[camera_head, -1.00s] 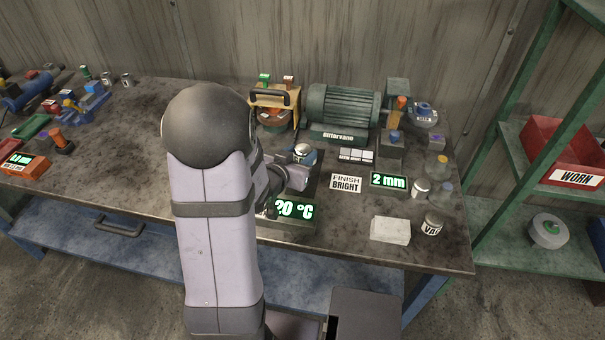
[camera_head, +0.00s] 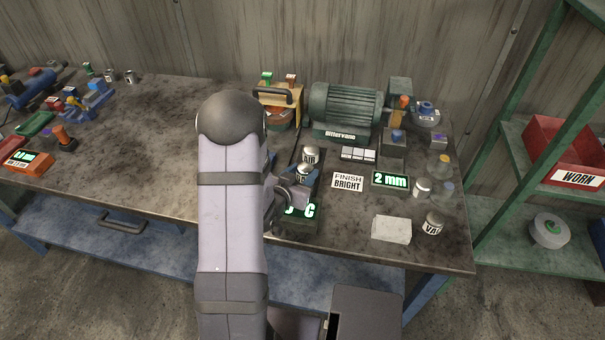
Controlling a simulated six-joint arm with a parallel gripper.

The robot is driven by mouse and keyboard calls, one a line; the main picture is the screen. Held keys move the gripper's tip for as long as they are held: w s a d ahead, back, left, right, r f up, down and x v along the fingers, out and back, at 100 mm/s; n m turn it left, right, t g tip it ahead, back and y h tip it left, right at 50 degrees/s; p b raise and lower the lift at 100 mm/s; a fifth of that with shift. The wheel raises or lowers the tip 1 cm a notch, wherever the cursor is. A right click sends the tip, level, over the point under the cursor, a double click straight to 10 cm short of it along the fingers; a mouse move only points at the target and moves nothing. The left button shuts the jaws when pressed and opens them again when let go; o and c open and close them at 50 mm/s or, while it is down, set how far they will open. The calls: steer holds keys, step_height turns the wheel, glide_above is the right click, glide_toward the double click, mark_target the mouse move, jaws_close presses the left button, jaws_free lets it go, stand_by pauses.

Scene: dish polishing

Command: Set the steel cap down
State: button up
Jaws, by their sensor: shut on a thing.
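My gripper (camera_head: 301,179) is beside the right side of my arm, over the bench just behind the green-lit temperature display. It is shut on a small pale, steel-looking piece with a dark marking, which I take to be the steel cap (camera_head: 303,170). The fingers hide part of the cap, and I cannot tell whether it touches anything below. A small labelled pot (camera_head: 310,155) stands right behind it; in this view the two nearly overlap.
The temperature display (camera_head: 300,211) is partly covered by my gripper. A "FINISH BRIGHT" card (camera_head: 348,182), a "2 mm" display (camera_head: 390,180) and white tiles (camera_head: 358,154) lie to the right. The green motor (camera_head: 345,105) stands behind.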

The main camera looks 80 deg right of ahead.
mark_target(302, 175)
steer(key=shift+f, duration=0.25)
steer(key=shift+f, duration=0.15)
steer(key=o, duration=1.2)
steer(key=v, duration=0.6)
steer(key=shift+a+r, duration=0.2)
steer(key=shift+r, duration=0.15)
steer(key=p+v, duration=0.2)
steer(key=p, duration=0.3)
steer(key=shift+w+a+r+p, duration=0.1)
steer(key=shift+a+r+p, duration=0.1)
steer(key=shift+a+p, duration=0.1)
steer(key=shift+f+p+v, duration=0.2)
steer(key=shift+p+v, duration=1.15)
steer(key=shift+p, duration=0.3)
